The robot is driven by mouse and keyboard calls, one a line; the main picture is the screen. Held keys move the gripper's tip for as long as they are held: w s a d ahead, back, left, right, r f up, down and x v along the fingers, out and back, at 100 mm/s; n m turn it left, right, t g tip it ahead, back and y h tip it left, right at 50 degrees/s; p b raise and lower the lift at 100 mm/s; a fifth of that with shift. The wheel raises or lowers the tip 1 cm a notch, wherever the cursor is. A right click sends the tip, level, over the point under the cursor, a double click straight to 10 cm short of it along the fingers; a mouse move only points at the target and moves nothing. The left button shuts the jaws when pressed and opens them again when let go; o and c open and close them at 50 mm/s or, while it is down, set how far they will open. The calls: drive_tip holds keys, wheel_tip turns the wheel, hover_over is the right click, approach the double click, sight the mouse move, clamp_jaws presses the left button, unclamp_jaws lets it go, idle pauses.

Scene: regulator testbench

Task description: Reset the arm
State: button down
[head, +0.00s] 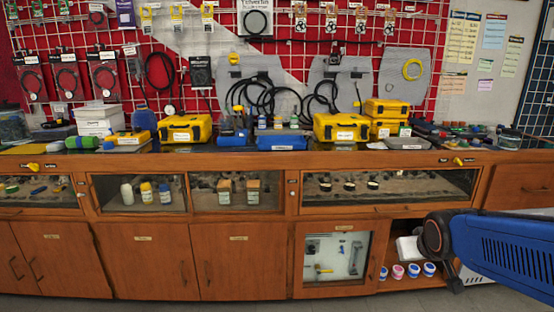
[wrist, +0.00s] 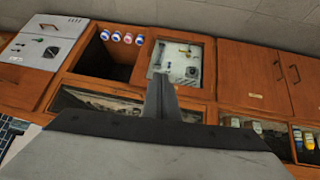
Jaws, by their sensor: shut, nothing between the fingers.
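My arm, with a blue link, reaches in from the right edge of the head view, in front of the open shelf at the lower right. My gripper (wrist: 160,92) shows in the wrist view as a narrow dark finger shape rising from a wide grey body. Its fingers are together with nothing between them. It is apart from the wooden cabinet (wrist: 235,75), which appears upside down there. The fingertips are not clear in the head view.
The long wooden bench (head: 150,240) carries yellow cases (head: 186,130), blue trays (head: 282,141) and tools. Glass-fronted drawers (head: 390,186) run below its top. Small cups (head: 414,270) stand on the open shelf. Grey floor (head: 200,304) shows in front.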

drive_tip(key=s+a+g, duration=0.1)
drive_tip(key=s+a, duration=0.1)
drive_tip(key=s, duration=0.7)
drive_tip(key=s+a+g+y, duration=0.1)
drive_tip(key=s+a+g, duration=0.1)
drive_tip(key=s, duration=0.8)
drive_tip(key=shift+a+r+y, duration=0.3)
drive_tip(key=shift+a, duration=0.55)
